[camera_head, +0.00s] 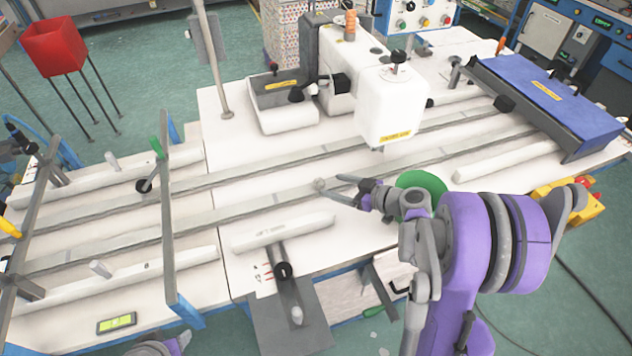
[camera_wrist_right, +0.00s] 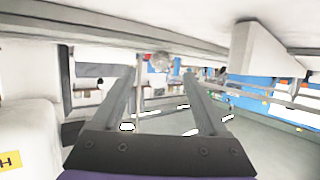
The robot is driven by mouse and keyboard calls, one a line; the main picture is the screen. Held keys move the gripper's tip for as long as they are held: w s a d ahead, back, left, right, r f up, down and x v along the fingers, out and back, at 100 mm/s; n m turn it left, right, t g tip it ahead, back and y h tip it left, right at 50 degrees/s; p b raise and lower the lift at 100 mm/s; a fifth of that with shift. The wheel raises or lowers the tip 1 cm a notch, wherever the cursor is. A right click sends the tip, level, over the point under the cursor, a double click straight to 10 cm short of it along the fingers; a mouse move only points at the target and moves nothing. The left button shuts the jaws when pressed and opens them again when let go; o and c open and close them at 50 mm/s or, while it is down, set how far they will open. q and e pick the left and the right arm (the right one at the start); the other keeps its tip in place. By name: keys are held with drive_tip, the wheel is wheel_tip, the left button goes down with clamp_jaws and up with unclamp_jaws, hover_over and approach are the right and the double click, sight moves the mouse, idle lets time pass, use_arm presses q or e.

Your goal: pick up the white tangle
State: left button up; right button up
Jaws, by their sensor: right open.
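The white tangle (camera_head: 320,184) is a small greyish-white ball on the sewing table, by the long metal rail in the middle. My right gripper (camera_head: 334,187) reaches in from the right, with its fingertips just beside the tangle. In the right wrist view the tangle (camera_wrist_right: 160,62) shows as a pale, fuzzy clump straight ahead, in line with the gap between the spread fingers of my right gripper (camera_wrist_right: 160,78). That gripper is open and holds nothing. I cannot tell whether the fingers touch the tangle. My left gripper is not in view.
The white sewing machine head (camera_head: 388,105) stands above and behind the tangle. A white bar (camera_head: 283,233) lies in front of it. A green disc (camera_head: 424,186) is behind my right wrist. A blue-topped unit (camera_head: 550,92) stands at the right end. An upright frame (camera_head: 168,230) crosses the table at left.

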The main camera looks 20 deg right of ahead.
sight(324, 183)
drive_tip(key=x, duration=0.5)
drive_tip(key=shift+s, duration=0.1)
clamp_jaws()
